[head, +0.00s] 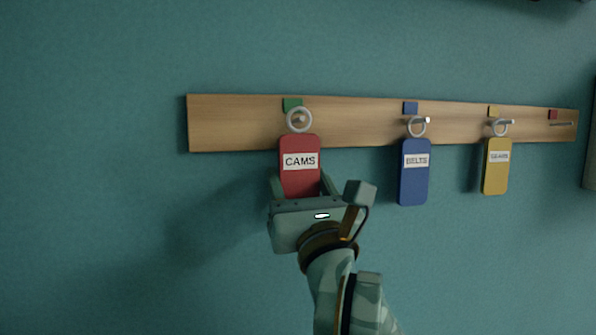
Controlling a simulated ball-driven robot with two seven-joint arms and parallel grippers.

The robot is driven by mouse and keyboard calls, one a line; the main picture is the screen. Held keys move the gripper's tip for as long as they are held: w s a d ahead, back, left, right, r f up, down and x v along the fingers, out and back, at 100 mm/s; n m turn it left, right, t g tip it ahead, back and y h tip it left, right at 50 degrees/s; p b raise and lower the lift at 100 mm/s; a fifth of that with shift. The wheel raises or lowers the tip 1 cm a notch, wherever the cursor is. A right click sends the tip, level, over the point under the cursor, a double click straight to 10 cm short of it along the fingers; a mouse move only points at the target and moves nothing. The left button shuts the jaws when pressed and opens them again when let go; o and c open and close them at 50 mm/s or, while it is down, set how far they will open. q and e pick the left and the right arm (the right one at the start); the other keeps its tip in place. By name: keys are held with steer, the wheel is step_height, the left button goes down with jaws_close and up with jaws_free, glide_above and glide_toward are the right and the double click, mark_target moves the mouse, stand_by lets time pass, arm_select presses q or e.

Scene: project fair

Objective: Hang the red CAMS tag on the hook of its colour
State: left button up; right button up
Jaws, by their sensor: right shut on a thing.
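The red CAMS tag (299,148) is upright in front of the left end of the wooden hook board, its ring (299,120) at the hook under the green marker (292,104). I cannot tell whether the ring is still around that hook. My right gripper (300,190) is shut on the lower part of the red tag, from below. The hook under the red marker (553,114) is at the far right end of the board and carries no tag. My left gripper is not in view.
The wooden board (235,122) is on a teal wall. A blue BELTS tag (413,185) hangs under a blue marker (410,107), and a yellow tag (495,178) under a yellow marker (493,111). A dark edge shows at the far right.

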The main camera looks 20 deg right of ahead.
steer(key=shift+s+d+r+p, duration=0.1)
steer(key=shift+s+p, duration=0.5)
steer(key=shift+s, duration=0.95)
steer(key=shift+s+d+p, duration=0.1)
steer(key=shift+s+p, duration=0.45)
steer(key=shift+s, duration=1)
